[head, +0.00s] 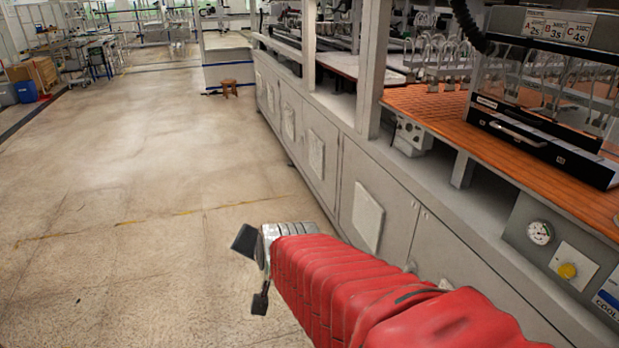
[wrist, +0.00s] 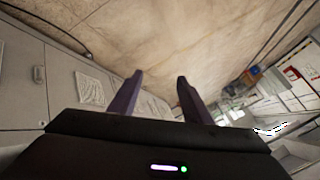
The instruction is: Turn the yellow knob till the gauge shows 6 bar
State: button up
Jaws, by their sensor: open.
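The yellow knob (head: 567,270) sits on a pale square plate on the grey panel at the lower right of the head view. The round white gauge (head: 540,232) is just up and left of it; its reading is too small to tell. My gripper (head: 250,270) is open and empty over the floor, left of the cabinets and well away from the knob. In the wrist view the gripper's two dark fingers (wrist: 158,90) stand apart with nothing between them. Neither knob nor gauge shows in the wrist view.
Grey cabinets (head: 375,200) run along the right, under an orange worktop (head: 440,105) with a black-framed machine (head: 540,140). A blue-and-white label (head: 608,290) is right of the knob. A small stool (head: 229,88) stands far back. The floor (head: 130,180) on the left is clear.

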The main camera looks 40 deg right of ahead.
jog(key=s+a+r+n+g+y, duration=0.2)
jog(key=s+a+n+g, duration=0.1)
jog(key=s+a+n, duration=0.8)
jog(key=a+n, duration=0.1)
jog(key=a, duration=0.2)
jog(key=shift+s+y, duration=0.3)
jog(key=shift+s, duration=0.05)
jog(key=shift+r, duration=0.1)
jog(key=shift+c, duration=0.5)
jog(key=shift+c, duration=1.1)
